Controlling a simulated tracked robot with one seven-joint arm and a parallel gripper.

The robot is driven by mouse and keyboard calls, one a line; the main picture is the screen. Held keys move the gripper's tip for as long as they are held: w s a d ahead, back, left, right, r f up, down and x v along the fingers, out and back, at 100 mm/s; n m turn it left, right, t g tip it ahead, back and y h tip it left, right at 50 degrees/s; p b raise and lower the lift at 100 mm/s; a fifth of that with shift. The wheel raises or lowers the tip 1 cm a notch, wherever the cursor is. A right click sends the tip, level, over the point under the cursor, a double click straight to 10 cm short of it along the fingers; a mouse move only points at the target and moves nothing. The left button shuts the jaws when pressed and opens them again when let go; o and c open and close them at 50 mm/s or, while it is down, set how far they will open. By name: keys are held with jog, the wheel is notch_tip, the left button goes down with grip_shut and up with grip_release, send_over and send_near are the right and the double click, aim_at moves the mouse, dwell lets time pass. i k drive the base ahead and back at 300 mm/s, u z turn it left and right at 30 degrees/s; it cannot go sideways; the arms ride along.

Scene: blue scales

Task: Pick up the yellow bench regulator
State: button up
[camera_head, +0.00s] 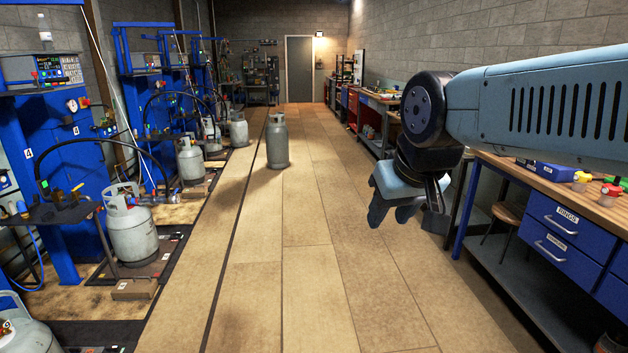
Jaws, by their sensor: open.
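A small object with a yellow top (582,178), which looks like the yellow bench regulator, stands on the wooden bench top (530,172) at the right. It is small in the picture, so its details are hard to make out. My gripper (408,214) hangs fingers down over the floor aisle, left of the bench and clear of it. It is open, and I see nothing between its fingers.
A red-topped object (609,193) stands close to the right of the yellow one. A blue case (553,170) lies to its left. Blue drawers (565,222) hang under the bench, with a stool (508,214) nearby. A grey cylinder (277,141) stands in the otherwise open aisle.

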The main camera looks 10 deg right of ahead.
aim_at(581, 179)
jog(key=z, duration=0.15)
jog(key=i, duration=1.05)
jog(key=z, duration=0.65)
jog(key=i, duration=1.15)
jog(key=z, duration=0.95)
jog(key=i, duration=1.55)
jog(key=z, duration=0.45)
